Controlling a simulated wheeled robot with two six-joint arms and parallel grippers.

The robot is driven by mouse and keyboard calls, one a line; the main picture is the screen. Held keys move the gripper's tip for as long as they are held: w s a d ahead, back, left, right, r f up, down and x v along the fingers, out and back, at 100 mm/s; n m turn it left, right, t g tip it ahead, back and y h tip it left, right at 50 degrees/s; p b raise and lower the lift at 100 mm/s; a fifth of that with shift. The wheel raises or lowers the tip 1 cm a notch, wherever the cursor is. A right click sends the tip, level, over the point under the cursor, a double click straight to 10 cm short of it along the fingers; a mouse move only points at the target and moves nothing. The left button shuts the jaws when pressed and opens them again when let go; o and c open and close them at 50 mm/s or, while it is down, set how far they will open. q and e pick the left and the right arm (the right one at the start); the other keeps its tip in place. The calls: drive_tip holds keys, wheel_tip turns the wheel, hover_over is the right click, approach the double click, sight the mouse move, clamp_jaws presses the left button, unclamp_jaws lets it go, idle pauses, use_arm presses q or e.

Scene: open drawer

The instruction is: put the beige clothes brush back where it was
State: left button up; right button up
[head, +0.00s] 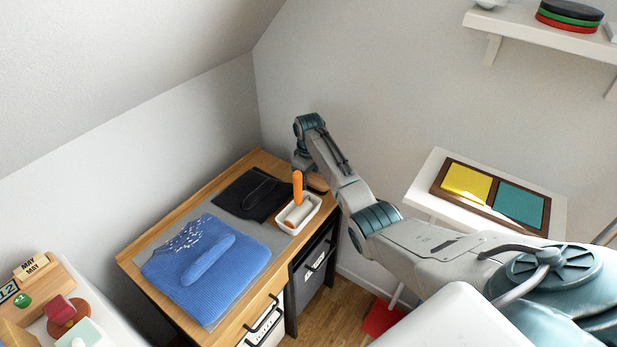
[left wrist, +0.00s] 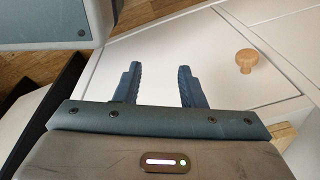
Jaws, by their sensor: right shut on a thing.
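A beige, wood-coloured piece, which I take for the clothes brush (head: 317,182), shows beside my right gripper (head: 304,166) at the back right of the desk. My right gripper is shut on it, above the far end of the white tray (head: 311,217); the fingers are mostly hidden behind the wrist. An orange handle (head: 297,185) stands upright at the tray, with a pale roll lying in the tray below it. My left gripper (left wrist: 160,80) is open and empty in the left wrist view, in front of a white drawer front.
On the wooden desk (head: 258,166) lie a blue cloth (head: 245,262) with white specks and a long blue thing, and a dark cloth (head: 235,192). A dark grey drawer (head: 312,280) is below. A white side table (head: 428,178) stands right. A wooden knob (left wrist: 246,60) is near my left gripper.

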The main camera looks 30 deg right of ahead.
sight(309, 175)
drive_tip(key=o, duration=0.6)
drive_tip(key=shift+f, duration=0.1)
wheel_tip(309, 175, up, 12)
drive_tip(key=shift+r, duration=0.25)
